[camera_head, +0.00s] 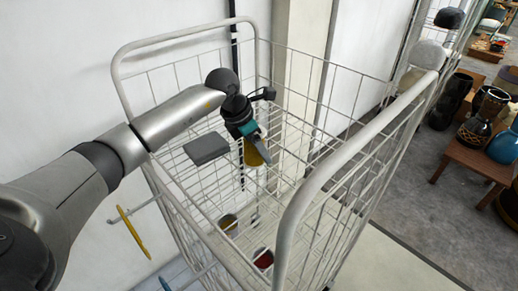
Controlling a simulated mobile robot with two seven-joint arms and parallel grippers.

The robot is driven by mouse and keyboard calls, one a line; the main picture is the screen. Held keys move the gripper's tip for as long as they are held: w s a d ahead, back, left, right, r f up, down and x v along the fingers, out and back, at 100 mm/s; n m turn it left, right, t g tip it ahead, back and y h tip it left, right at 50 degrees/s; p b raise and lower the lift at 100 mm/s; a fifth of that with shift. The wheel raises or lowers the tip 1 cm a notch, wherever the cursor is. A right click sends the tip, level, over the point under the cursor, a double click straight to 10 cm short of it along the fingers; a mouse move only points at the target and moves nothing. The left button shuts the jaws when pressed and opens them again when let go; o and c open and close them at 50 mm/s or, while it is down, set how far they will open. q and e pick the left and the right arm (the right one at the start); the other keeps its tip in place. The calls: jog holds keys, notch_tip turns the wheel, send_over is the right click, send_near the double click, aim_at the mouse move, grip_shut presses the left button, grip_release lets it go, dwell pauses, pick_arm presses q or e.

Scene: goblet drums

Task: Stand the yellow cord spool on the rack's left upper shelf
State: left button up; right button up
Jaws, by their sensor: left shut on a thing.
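The rack is a white wire frame (318,187) with thick tubular rails, filling the middle of the head view. My left gripper (257,147) reaches in from the left, over the inside of the rack. It is shut on the yellow cord spool (251,155), which hangs below the gripper, partly covered by a finger. The spool appears above the wire shelf; I cannot tell whether it touches the wires. My right gripper is not in view.
A dark grey flat block (206,148) lies on the wire shelf left of the spool. A yellow-topped item (228,223) and a red-topped item (263,259) sit lower down. A yellow flat piece (133,233) hangs outside at left. Drums (483,117) stand far right.

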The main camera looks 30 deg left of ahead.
pick_arm(q)
jog(key=shift+f, duration=0.15)
jog(key=o, duration=1.4)
